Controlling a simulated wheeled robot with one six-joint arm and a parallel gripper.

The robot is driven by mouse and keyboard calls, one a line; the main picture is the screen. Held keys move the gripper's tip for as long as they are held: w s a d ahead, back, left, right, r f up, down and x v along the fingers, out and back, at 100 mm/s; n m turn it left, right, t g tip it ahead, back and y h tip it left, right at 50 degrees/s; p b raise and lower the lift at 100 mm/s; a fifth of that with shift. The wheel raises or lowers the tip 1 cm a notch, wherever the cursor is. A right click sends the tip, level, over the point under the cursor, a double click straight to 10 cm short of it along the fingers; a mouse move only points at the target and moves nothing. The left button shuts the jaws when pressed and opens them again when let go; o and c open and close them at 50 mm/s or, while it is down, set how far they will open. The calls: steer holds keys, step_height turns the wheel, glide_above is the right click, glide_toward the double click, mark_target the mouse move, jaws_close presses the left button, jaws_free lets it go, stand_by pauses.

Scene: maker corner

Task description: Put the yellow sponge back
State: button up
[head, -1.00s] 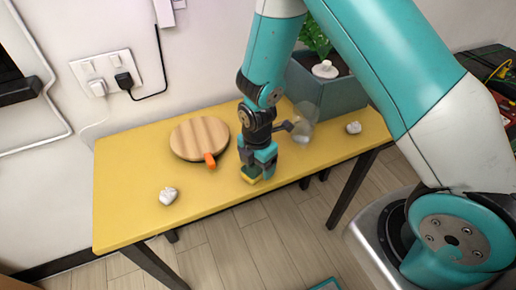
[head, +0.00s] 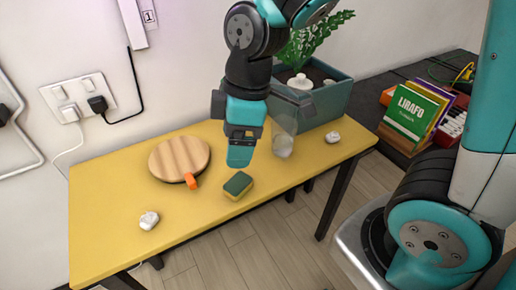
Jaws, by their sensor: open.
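The yellow sponge (head: 238,186) has a dark green top face and yellow sides. It lies on the yellow table (head: 112,218) near the front edge, right of the middle. My gripper (head: 240,157) is above and just behind the sponge in the head view, apart from it. It is open and empty, with its fingers pointing down. One finger hides most of the other.
A round wooden board (head: 178,157) with an orange object (head: 191,181) at its edge lies left of the gripper. A clear glass (head: 284,136) stands to the right. Crumpled white pieces lie at the left (head: 149,220) and right (head: 332,137). A planter (head: 327,100) stands behind.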

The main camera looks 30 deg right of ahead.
steer(key=s+a+r+m+y, duration=0.1)
steer(key=s+r+m, duration=0.5)
steer(key=s, duration=0.4)
steer(key=shift+m+y, duration=0.3)
steer(key=shift+m, duration=0.1)
